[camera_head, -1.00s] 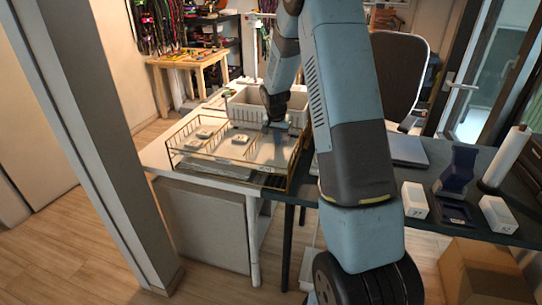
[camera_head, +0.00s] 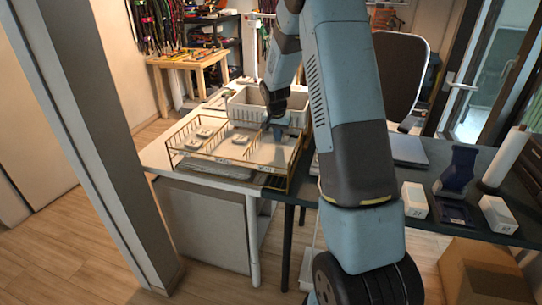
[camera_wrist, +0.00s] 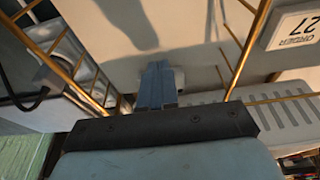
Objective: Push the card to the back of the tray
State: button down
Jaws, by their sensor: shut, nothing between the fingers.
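A tray (camera_head: 232,161) with a thin brass-coloured wire rail stands on the white table. Small pale cards or blocks lie in it: one at the left (camera_head: 193,144), one behind it (camera_head: 205,133) and one nearer the middle (camera_head: 240,139). Which one is the task's card, I cannot tell. My gripper (camera_head: 278,133) is low over the right back part of the tray, apart from these pieces. In the wrist view my gripper (camera_wrist: 157,75) is shut, its blue fingers together over a pale surface. A white card printed "ORDER 27" (camera_wrist: 295,27) shows at the upper right there, apart from the fingers.
A white slatted bin (camera_head: 245,108) stands just behind the tray. The wire rail stands up around the tray, close to my gripper. On the dark table at the right are white boxes (camera_head: 414,199), a blue stand (camera_head: 456,170) and a white roll (camera_head: 503,158).

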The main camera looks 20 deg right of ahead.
jog(key=shift+s+a+r, duration=0.25)
jog(key=shift+s+r, duration=0.05)
jog(key=shift+r, duration=0.35)
jog(key=shift+s+a+r, duration=0.2)
jog(key=shift+s+r, duration=0.15)
jog(key=shift+r, duration=0.25)
jog(key=shift+s+a+r, duration=0.25)
jog(key=shift+s+r, duration=0.05)
jog(key=shift+r, duration=0.35)
jog(key=shift+s+r, duration=0.15)
jog(key=shift+r, duration=0.15)
jog(key=s+a+r+n+t, duration=0.1)
jog(key=s+a+r+n, duration=0.1)
jog(key=s+r, duration=0.7)
jog(key=s+a+r+n+t, duration=0.1)
jog(key=s+a+r, duration=0.2)
jog(key=s+r, duration=0.55)
jog(key=s+a+r+n, duration=0.1)
jog(key=s+r+n, duration=0.1)
jog(key=s, duration=0.8)
jog(key=s+a+r+n+t+y, duration=0.1)
jog(key=s+a+r+n, duration=0.1)
jog(key=s, duration=0.9)
jog(key=shift+r+y, duration=0.2)
jog(key=shift+y, duration=0.1)
jog(key=shift+s+a, duration=0.1)
